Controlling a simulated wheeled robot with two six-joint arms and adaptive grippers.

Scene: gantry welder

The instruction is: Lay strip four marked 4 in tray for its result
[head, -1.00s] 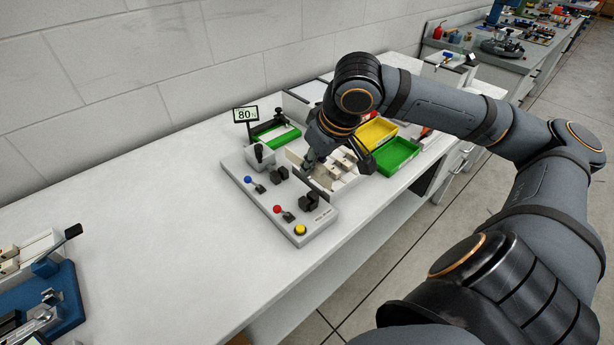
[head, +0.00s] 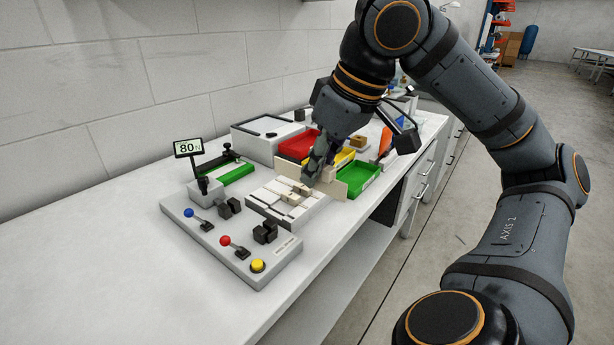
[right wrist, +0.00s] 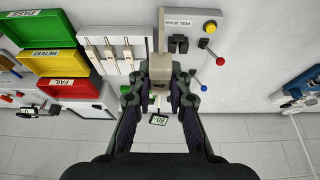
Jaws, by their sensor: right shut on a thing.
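My right gripper (head: 312,178) is shut on a pale beige strip (head: 331,187), held crosswise above the far end of the white strip rack (head: 258,203). The held strip (right wrist: 162,72) also shows between the fingers in the right wrist view; I cannot read a number on it. Beyond the gripper are a red tray (head: 297,146), a yellow tray (head: 344,155) partly hidden by the gripper, and a green tray (head: 368,182). In the right wrist view the green tray (right wrist: 32,30) reads PASS, the yellow tray (right wrist: 44,61) RETEST and the red tray (right wrist: 60,88) FAIL. My left gripper is out of view.
A grey panel (head: 215,240) with blue and red levers and a yellow button stands before the rack. A display (head: 188,148) reads 80 N. A white box (head: 262,138) stands behind. The bench (head: 110,250) is clear at left.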

